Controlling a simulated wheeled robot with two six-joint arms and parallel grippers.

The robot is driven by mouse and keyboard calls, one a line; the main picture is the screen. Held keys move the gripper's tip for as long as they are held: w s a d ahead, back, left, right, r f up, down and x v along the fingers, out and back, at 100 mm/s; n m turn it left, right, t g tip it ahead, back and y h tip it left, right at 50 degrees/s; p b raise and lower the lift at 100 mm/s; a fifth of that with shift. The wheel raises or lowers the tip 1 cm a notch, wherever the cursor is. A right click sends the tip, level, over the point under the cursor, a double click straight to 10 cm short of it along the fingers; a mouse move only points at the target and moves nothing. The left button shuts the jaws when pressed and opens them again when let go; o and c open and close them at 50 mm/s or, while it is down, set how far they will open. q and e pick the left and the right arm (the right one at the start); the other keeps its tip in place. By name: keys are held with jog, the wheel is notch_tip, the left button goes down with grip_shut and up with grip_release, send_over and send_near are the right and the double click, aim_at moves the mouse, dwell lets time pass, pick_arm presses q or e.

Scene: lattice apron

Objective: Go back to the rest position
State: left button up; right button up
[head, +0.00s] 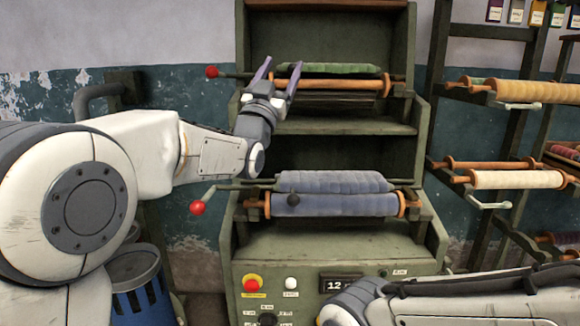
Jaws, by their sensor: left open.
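My left gripper (281,65) is open, its two purple-grey fingers pointing up and away in front of the upper shelf of the green machine (345,245). Nothing shows between the fingers. They overlap the left end of the upper roller (340,84) in the picture; I cannot tell whether they touch it. A green roll (335,68) lies behind that roller. My left arm reaches in from the left. Part of my right arm lies across the bottom right, and its gripper is not in view.
Lower on the machine are blue-grey rolls (335,205) and a lever with a red knob (197,208). Another red knob (211,72) sticks out upper left. A rack with a yellow roll (535,92) and a cream roll (517,179) stands right. A blue bin (142,303) stands lower left.

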pick_arm(q)
jog(key=s+d+f+g+y+b, duration=0.1)
jog(key=s+d+f+g+b, duration=0.2)
jog(key=f, duration=0.7)
jog(key=s+d+f+g+y, duration=0.15)
jog(key=s+f+g, duration=0.3)
jog(key=f, duration=0.45)
jog(key=s+d+f+g+b, duration=0.2)
jog(key=s+d+f+g, duration=0.15)
jog(key=f, duration=0.65)
jog(key=s+a+f+g+y+b, duration=0.1)
jog(key=s+a+f+g+y, duration=0.2)
jog(key=s+f, duration=0.6)
jog(key=s+a+f+m+g+y+b, duration=0.1)
jog(key=s+a+f+g+b, duration=0.1)
jog(key=s+a+f+g, duration=0.65)
jog(key=s+d+f+g+y+b, duration=0.15)
jog(key=s+f, duration=0.45)
jog(key=s, duration=0.6)
notch_tip(320, 180, up, 28)
jog(key=p, duration=2.9)
jog(key=shift+s+a+r, duration=0.2)
jog(key=shift+s+a, duration=0.15)
jog(key=shift+s, duration=0.1)
